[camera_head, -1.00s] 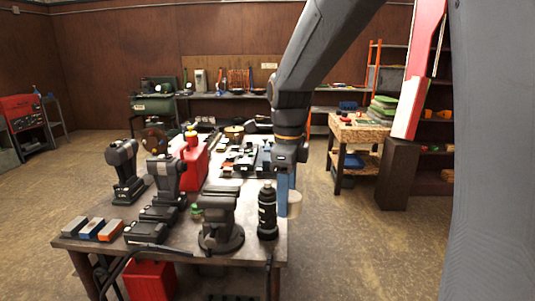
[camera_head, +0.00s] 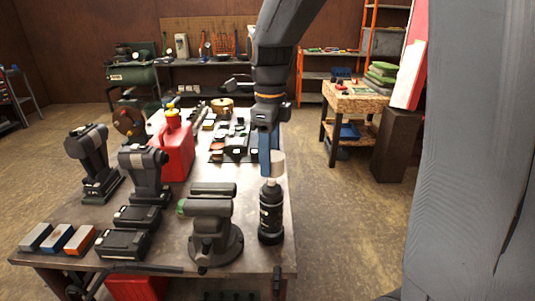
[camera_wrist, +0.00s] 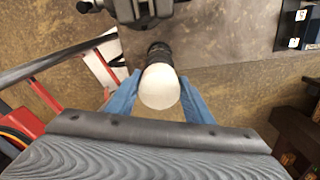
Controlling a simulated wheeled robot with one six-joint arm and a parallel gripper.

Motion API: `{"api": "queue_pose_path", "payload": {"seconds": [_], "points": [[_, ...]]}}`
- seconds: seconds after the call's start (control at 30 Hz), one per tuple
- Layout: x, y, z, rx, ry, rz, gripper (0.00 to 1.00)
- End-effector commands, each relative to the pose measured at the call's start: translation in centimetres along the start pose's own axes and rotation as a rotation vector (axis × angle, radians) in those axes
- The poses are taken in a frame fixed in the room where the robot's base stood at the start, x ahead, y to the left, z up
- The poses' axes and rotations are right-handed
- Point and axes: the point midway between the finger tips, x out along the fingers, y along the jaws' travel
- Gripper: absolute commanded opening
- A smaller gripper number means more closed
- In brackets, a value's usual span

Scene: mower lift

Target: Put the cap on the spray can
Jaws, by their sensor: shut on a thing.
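The spray can (camera_head: 271,212) is black with pale print and stands upright near the right edge of the workbench. The cap (camera_head: 278,163) is a whitish cylinder; it also shows in the wrist view (camera_wrist: 160,87). In the wrist view the cap sits between the blue fingers (camera_wrist: 160,100) and hides part of the black can (camera_wrist: 159,52). I cannot tell whether cap and can touch.
A bench vise (camera_head: 212,225) stands close left of the can. Two cordless drills (camera_head: 145,175), a red fuel can (camera_head: 177,150) and several coloured blocks (camera_head: 57,238) are further left on the workbench (camera_head: 180,252). Open floor lies to its right.

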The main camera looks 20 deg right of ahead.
Motion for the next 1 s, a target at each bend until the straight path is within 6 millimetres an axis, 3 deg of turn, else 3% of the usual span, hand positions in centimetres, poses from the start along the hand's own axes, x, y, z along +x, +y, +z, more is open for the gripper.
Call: {"api": "queue_pose_path", "payload": {"seconds": [0.5,1.0], "points": [[4.8,0.0,0.1,-0.003,0.0,0.0,0.26],[5.1,0.1,0.1,-0.004,0.0,0.0,0.26]]}}
